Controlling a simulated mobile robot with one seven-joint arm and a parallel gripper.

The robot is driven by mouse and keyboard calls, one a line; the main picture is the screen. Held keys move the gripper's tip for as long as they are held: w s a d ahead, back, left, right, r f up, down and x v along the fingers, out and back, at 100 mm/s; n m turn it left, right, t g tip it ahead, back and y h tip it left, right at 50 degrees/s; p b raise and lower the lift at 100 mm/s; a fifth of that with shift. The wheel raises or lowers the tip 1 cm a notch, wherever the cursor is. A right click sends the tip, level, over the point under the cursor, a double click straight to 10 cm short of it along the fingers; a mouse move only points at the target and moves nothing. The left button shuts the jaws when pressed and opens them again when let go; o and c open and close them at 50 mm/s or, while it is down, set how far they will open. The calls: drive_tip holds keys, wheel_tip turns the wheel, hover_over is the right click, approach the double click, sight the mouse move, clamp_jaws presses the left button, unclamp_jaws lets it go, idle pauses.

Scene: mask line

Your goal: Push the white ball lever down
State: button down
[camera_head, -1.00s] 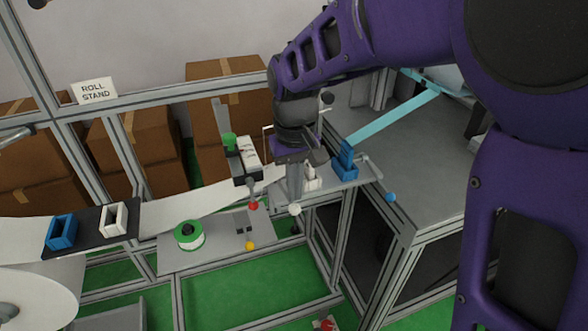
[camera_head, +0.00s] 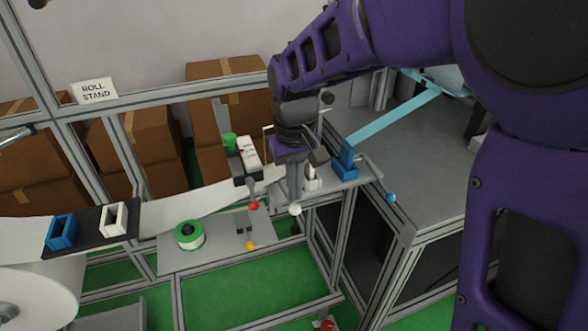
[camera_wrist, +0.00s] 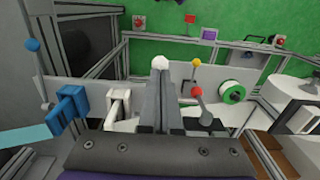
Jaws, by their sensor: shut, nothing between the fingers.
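The white ball (camera_head: 295,209) of the lever shows just below my gripper (camera_head: 295,200) in the head view. In the wrist view the white ball (camera_wrist: 160,63) sits at the tips of my gripper's fingers (camera_wrist: 168,72), which are together with nothing between them. The fingers point down and cover most of the lever's arm. The white block (camera_head: 312,179) at the lever's base stands just right of the fingers and also shows in the wrist view (camera_wrist: 118,108). I cannot tell whether the fingertips touch the ball.
A red ball lever (camera_head: 254,206) is close on the left, with a yellow ball (camera_head: 249,246) lower down. A blue block (camera_head: 346,164) and blue ball (camera_head: 391,197) are on the right. A green-rimmed roll (camera_head: 189,236) lies on the lower plate. Metal frame bars surround the line.

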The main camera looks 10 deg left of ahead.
sight(295, 204)
idle(0.5)
drive_tip(key=shift+f+b, duration=1.5)
drive_tip(key=shift+f, duration=0.9)
wheel_tip(295, 204, up, 8)
drive_tip(key=p, duration=0.6)
drive_tip(key=shift+r+p, duration=0.1)
drive_tip(key=shift+p, duration=0.25)
